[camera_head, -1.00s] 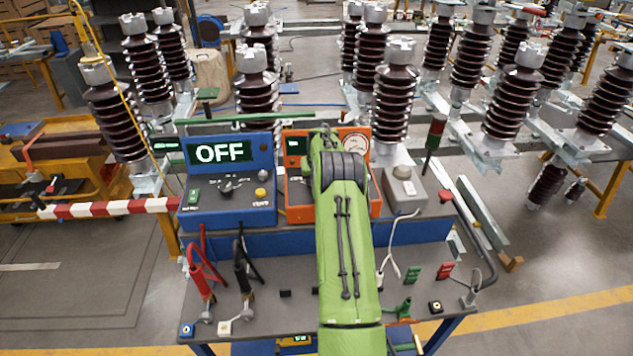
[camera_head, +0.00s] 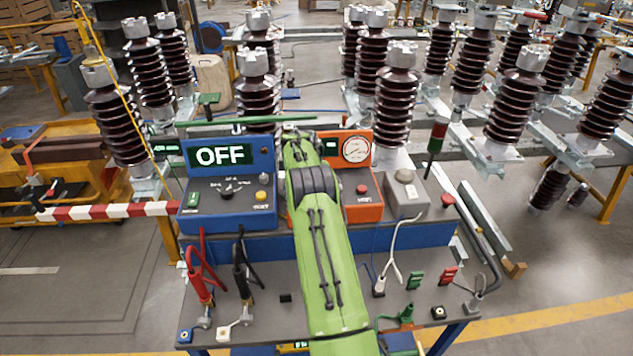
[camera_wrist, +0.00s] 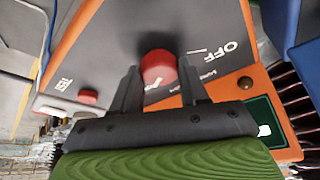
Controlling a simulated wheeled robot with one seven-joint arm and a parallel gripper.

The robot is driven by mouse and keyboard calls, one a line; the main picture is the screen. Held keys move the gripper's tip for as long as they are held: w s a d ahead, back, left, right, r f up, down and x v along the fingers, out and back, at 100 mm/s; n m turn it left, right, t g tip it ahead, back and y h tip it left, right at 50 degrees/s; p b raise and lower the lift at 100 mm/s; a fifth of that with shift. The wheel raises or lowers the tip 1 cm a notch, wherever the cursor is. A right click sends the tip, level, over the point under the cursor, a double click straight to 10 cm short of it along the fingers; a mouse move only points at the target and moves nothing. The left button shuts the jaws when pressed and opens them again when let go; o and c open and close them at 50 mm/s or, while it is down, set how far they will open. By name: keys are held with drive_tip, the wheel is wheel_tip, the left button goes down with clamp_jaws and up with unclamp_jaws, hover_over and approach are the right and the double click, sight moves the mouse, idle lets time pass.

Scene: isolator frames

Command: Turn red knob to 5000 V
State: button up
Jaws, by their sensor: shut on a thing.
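The red knob (camera_wrist: 158,68) is on the orange control box (camera_wrist: 215,45), near printed "OFF" lettering in the wrist view. My gripper (camera_wrist: 157,78) is shut on the knob, one dark finger on each side. The orange box (camera_head: 362,212) also shows in the head view, with a round dial gauge (camera_head: 356,149) and a dark green display (camera_head: 330,147); their readings are too small to tell. My green arm hides the knob and gripper there. A green display (camera_wrist: 264,121) is partly visible in the wrist view.
A blue box (camera_head: 228,212) with a display reading "OFF" stands left of my arm. A grey box (camera_head: 405,192) stands right. A red button (camera_head: 362,189) is on the orange box. Cables and clamps lie on the grey bench (camera_head: 270,315). Brown insulators (camera_head: 396,100) stand behind.

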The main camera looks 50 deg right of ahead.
idle(0.4)
drive_tip(key=o, duration=1.1)
drive_tip(key=shift+c, duration=0.2)
drive_tip(key=b+v, duration=0.1)
drive_tip(key=v, duration=1.5)
drive_tip(key=shift+f, duration=0.1)
